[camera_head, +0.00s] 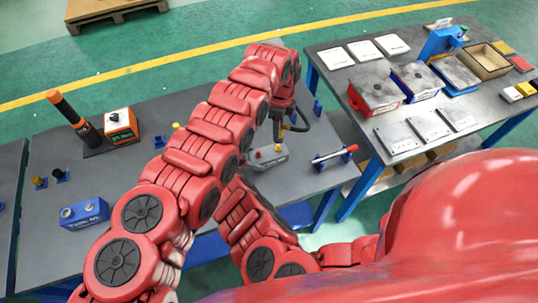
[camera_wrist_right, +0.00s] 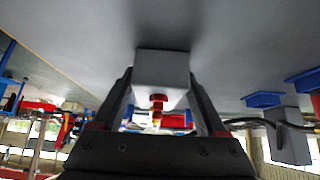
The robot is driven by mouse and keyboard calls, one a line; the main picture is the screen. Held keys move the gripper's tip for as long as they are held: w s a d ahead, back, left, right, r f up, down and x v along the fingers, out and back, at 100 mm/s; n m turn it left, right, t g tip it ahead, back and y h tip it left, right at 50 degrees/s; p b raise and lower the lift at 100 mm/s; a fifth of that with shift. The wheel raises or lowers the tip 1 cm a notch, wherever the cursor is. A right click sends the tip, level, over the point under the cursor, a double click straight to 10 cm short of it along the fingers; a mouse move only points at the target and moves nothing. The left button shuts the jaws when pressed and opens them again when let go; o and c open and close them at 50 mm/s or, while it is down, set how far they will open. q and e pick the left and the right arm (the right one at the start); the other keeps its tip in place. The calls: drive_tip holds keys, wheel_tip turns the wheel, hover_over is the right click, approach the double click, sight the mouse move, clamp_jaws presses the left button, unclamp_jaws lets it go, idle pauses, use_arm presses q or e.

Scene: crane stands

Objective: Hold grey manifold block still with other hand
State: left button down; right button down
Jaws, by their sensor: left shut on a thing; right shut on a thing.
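The grey manifold block (camera_head: 268,157) lies on the near grey bench in the head view, partly hidden by my arms. In the right wrist view the block (camera_wrist_right: 162,66) sits between the two fingers of my right gripper (camera_wrist_right: 161,88), which is shut on it. A red fitting (camera_wrist_right: 157,102) sticks out of the block. In the head view my left gripper (camera_head: 280,122) is above the block, beside a black hose (camera_head: 302,127). It appears shut on the hose; its fingertips are hard to make out. My right gripper is mostly hidden in the head view.
A red-handled tool (camera_head: 334,154) lies right of the block. An orange box (camera_head: 121,125), a black-and-orange tool (camera_head: 70,110) and a blue box (camera_head: 84,213) are at left. A second table (camera_head: 470,145) with plates and boxes stands at right.

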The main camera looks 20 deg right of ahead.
use_arm(q)
drive_tip(key=shift+r, duration=0.8)
drive_tip(key=shift+r, duration=0.15)
drive_tip(key=shift+w+d+r, duration=0.1)
drive_tip(key=shift+r, duration=0.8)
wheel_tip(320, 180, down, 6)
drive_tip(key=shift+r, duration=0.1)
drive_tip(key=shift+f, duration=0.2)
drive_tip(key=shift+m, duration=0.8)
